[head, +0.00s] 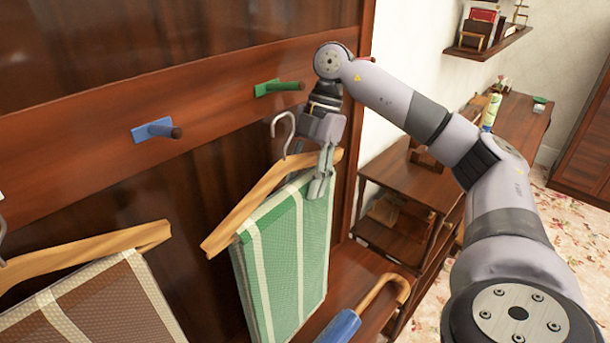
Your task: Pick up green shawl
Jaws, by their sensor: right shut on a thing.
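The green shawl (288,258) with pale stripes hangs folded over a wooden hanger (248,207) with a metal hook. It is in the middle of the head view, in front of the dark wood panel. My right gripper (320,185) points down and is shut at the right part of the hanger, at the shawl's top edge. The fingers cover part of the hanger there. The hook stands free of the green peg (277,87), below it. My left gripper is not in view.
A blue peg (157,129) is left of the green one. A brown shawl (95,305) hangs on another hanger (95,248) at lower left. An umbrella with a wooden handle (385,290) is below right. Wooden shelves (410,187) stand behind my right arm.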

